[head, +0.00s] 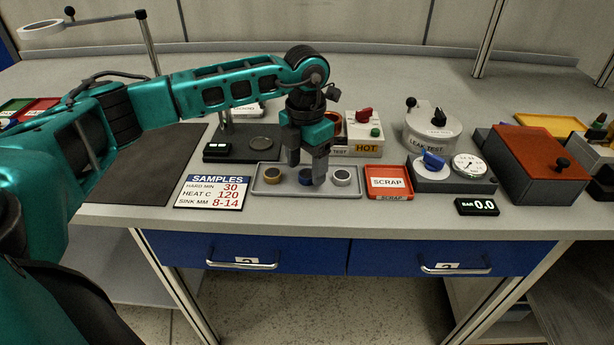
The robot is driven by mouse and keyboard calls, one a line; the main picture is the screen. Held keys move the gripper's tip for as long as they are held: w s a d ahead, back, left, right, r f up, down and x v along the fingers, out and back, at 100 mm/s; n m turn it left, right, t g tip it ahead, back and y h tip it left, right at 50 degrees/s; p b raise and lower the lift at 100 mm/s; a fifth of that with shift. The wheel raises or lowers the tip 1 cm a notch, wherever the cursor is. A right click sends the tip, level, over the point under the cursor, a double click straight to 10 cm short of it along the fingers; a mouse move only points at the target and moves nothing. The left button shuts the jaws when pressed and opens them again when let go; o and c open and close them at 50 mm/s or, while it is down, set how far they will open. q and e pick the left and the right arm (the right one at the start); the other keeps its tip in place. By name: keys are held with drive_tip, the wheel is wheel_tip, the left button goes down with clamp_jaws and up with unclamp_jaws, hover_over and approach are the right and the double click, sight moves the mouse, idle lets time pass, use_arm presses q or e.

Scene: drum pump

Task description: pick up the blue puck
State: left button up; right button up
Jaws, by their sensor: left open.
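The blue puck (305,177) lies in the middle of a shallow grey tray (263,192) on the bench. A brass-coloured puck (272,176) lies to its left and a silver-grey puck (341,178) to its right. My left gripper (307,172) points down over the blue puck, with its fingers apart. One finger stands at the puck's left rear and the other covers its right part. I cannot tell whether either finger touches it. My right gripper is not in view.
A red SCRAP tray (388,182) stands right of the grey tray, and a SAMPLES sign (212,191) left of it. Behind are a black-based stand (241,150) and a HOT unit (364,136). A gauge box (452,176) is farther right. A dark mat (145,165) is clear.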

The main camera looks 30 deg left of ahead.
use_arm(q)
drive_tip(key=shift+f, duration=0.7)
drive_tip(key=c, duration=1.1)
drive_tip(key=shift+r, duration=0.15)
